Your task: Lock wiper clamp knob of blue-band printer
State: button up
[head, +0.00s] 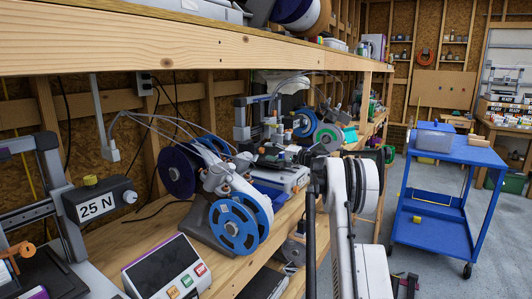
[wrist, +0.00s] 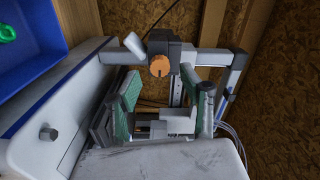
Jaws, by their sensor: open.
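In the wrist view, a round orange knob (wrist: 160,66) with a dark centre mark sits on a dark block of a printer's grey frame (wrist: 210,57). Whether it is the wiper clamp knob I cannot tell. My gripper (wrist: 165,98) is open, with green-padded fingers apart and nothing held; the knob shows beyond the gap between them. A white printer body (wrist: 75,95) lies at left, with a small grey knob (wrist: 48,133). In the head view, a printer (head: 255,120) stands mid-bench; my arm hides part of that area.
A blue bin (wrist: 45,45) holding something green is at upper left in the wrist view. In the head view, spools (head: 235,222), a "25 N" box (head: 97,205) and a button panel (head: 165,268) crowd the bench. An overhead beam (head: 180,45) runs above; a blue cart (head: 435,205) stands right.

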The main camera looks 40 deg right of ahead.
jog(key=v, duration=0.9)
jog(key=shift+s, duration=0.3)
